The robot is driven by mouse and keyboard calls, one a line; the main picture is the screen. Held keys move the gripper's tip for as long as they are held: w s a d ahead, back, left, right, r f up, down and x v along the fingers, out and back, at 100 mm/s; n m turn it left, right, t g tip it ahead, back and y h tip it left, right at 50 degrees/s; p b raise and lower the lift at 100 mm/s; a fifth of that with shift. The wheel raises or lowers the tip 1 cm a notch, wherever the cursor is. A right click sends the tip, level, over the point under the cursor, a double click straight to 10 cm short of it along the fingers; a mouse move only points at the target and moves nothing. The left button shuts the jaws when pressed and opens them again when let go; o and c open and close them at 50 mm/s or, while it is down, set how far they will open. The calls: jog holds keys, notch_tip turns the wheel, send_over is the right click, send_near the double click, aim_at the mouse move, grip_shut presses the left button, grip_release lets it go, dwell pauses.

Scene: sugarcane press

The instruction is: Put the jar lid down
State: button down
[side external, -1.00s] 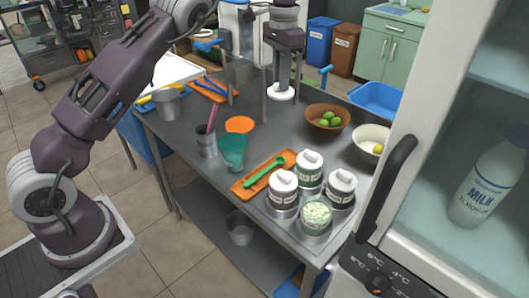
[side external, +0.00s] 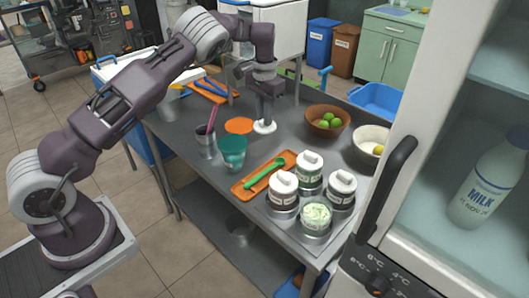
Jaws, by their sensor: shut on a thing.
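My gripper (side external: 265,116) is shut on the white jar lid (side external: 264,128) and points straight down. The lid is level, at or just above the bare steel table top, to the right of the flat orange disc (side external: 239,125). I cannot tell whether it touches the table. The open jar (side external: 316,215) shows pale green contents and stands at the front right of the table. Three lidded jars stand around it: a left one (side external: 283,189), a back one (side external: 309,169) and a right one (side external: 342,187).
A teal cup (side external: 232,150) and a metal cup (side external: 205,143) stand left. A brown bowl of limes (side external: 328,121) and a pale bowl (side external: 370,142) stand right. Table between lid and tray is clear.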

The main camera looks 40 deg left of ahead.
notch_tip(320, 180, down, 10)
jog(key=shift+f, duration=0.1)
jog(key=c, duration=1.4)
grip_release()
